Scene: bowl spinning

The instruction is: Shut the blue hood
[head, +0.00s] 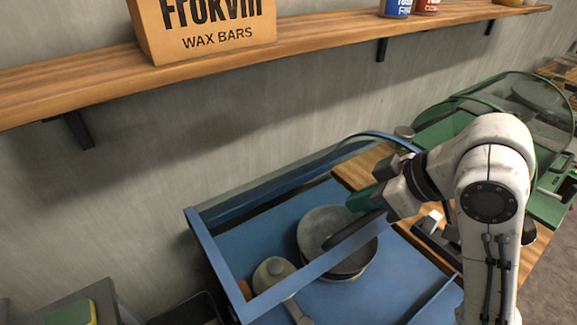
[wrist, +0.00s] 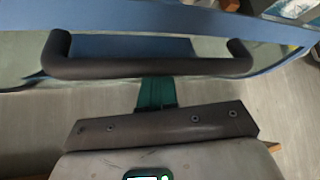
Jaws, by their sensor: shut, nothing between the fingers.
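The blue hood (head: 215,252) has a blue frame with clear panes and stands partly raised over the blue station; its front bar runs across the pan below. Its dark bar handle (head: 354,231) sits on the front bar, and it also spans the wrist view (wrist: 150,68). My gripper (head: 360,201) has green fingers, shut and empty, close to the handle's right end in the head view. In the wrist view the green fingers (wrist: 155,92) reach up to the handle's lower edge near its middle; I cannot tell whether they touch.
Under the hood are a grey pan (head: 322,222) and a small round lidded item (head: 274,271). A green hooded station (head: 455,128) stands at the right. A wooden shelf (head: 320,45) with a wax bars box (head: 205,30) runs along the wall above.

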